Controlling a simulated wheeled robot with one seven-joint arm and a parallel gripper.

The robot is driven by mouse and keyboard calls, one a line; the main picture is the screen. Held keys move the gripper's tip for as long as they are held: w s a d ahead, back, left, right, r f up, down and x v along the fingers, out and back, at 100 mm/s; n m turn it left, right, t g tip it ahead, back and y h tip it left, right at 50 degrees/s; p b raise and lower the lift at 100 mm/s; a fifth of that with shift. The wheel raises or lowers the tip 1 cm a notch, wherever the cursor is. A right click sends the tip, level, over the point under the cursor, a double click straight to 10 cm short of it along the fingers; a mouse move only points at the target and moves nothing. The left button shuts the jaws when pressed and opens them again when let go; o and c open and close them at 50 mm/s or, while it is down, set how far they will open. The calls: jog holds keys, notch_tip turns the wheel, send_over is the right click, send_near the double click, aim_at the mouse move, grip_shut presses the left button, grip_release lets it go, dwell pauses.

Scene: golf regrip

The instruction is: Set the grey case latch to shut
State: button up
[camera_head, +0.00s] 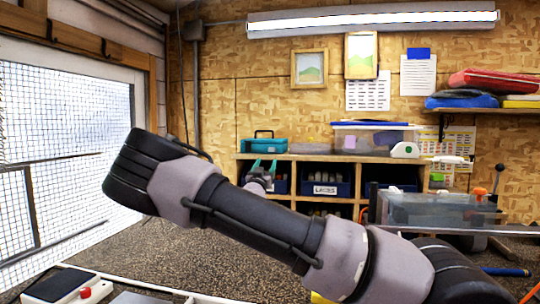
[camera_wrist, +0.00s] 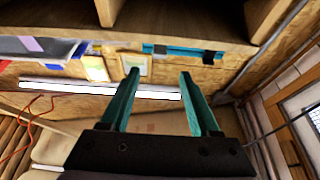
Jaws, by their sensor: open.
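My gripper (camera_head: 263,165) is in front of the shelf unit in the head view, with its two teal fingers pointing away from the camera. In the wrist view my gripper (camera_wrist: 159,73) is open, with nothing between its fingers. I cannot make out a grey case latch for sure in either view. A teal case (camera_head: 264,143) stands on top of the shelf unit, beyond the gripper. In the wrist view, which looks upside down, a teal edge with dark latch-like pieces (camera_wrist: 184,51) shows beyond the fingertips, apart from them.
My arm crosses the head view and hides part of the bench. Blue bins (camera_head: 325,190) fill the shelf unit. A clear tub (camera_head: 372,137) stands on it. A see-through grey box (camera_head: 440,209) stands at right. A white device with a red button (camera_head: 62,286) is at lower left.

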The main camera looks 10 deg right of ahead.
aim_at(271, 150)
jog(key=x, duration=0.8)
jog(key=shift+w+d, duration=0.1)
grip_shut()
